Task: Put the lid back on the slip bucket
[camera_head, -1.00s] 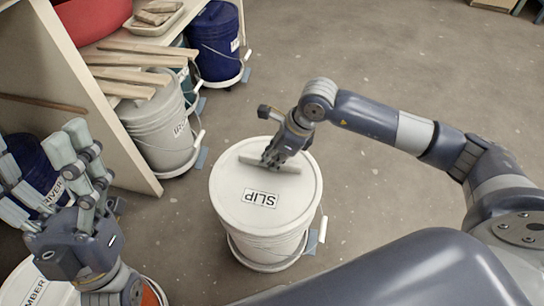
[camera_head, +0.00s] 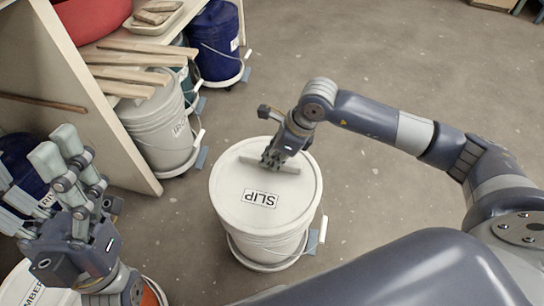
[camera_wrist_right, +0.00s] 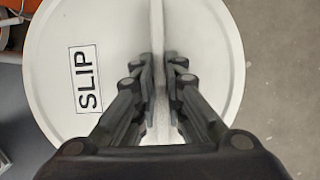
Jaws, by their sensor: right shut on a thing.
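The white slip bucket (camera_head: 264,246) stands upright on a low wheeled base on the floor. Its white lid (camera_head: 235,208), labelled SLIP, lies over the bucket's top and looks level; whether it is pressed down all round I cannot tell. My right gripper (camera_head: 270,163) is shut on the raised bar handle (camera_head: 290,168) across the lid. In the right wrist view the lid (camera_wrist_right: 60,40) fills most of the picture, and the handle (camera_wrist_right: 157,30) runs between the two fingers. My left gripper (camera_head: 52,185) hangs open and empty at the left, away from the bucket.
A shelf with wooden slats (camera_head: 120,75) and a red tub (camera_head: 92,15) stands at the upper left. A grey bucket (camera_head: 160,130) and a blue bucket (camera_head: 215,45) stand under and beside it. The floor right of the slip bucket is clear.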

